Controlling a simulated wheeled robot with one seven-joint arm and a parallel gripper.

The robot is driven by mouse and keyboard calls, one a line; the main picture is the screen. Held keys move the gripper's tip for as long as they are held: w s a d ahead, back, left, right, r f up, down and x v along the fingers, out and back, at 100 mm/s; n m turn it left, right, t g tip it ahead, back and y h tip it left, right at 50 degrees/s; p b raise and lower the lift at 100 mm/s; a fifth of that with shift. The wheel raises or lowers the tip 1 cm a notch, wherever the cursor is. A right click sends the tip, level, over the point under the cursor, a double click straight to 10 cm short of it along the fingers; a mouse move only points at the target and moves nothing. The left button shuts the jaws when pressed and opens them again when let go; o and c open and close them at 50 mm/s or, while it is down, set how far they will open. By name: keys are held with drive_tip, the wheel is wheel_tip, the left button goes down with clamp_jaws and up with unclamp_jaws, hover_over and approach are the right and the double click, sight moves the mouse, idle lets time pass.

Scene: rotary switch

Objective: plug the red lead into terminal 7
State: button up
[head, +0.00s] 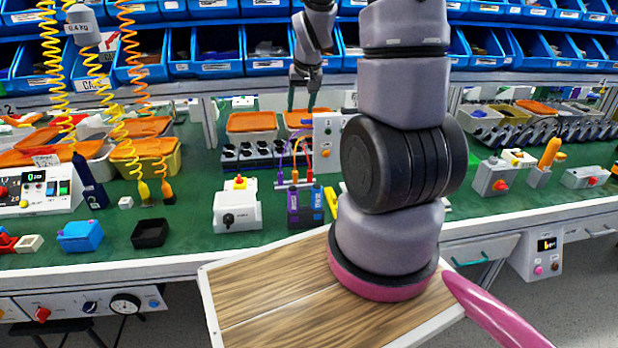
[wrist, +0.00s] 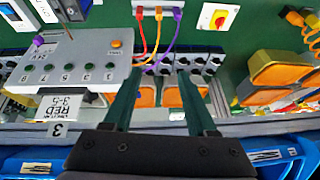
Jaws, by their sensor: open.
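A grey terminal panel (wrist: 75,62) fills the left of the wrist view, with a row of small numbered sockets, an orange button and a purple plug. The digits are too small to read surely; one looks like a 7. The same panel (head: 326,140) stands on the bench in the head view, partly behind my arm. The red lead (wrist: 141,30) hangs beside a yellow-orange lead (wrist: 157,32) and a purple lead (wrist: 174,28), right of the panel. My gripper (wrist: 158,74) is open and empty, its two fingers apart near the leads' lower ends.
Orange-lidded bins (wrist: 272,75) stand to the right. A white switch box (head: 238,207) and a black tray (head: 150,233) sit left on the green bench. Blue bins (head: 205,55) line the back.

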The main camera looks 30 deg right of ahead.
drive_tip(key=g, duration=0.1)
approach(310, 170)
drive_tip(key=shift+n+h, duration=0.3)
drive_tip(key=x, duration=0.9)
drive_tip(key=shift+a+f, duration=0.15)
drive_tip(key=shift+a, duration=0.1)
drive_tip(key=shift+w+f, duration=0.3)
drive_tip(key=shift+f, duration=0.15)
clamp_jaws()
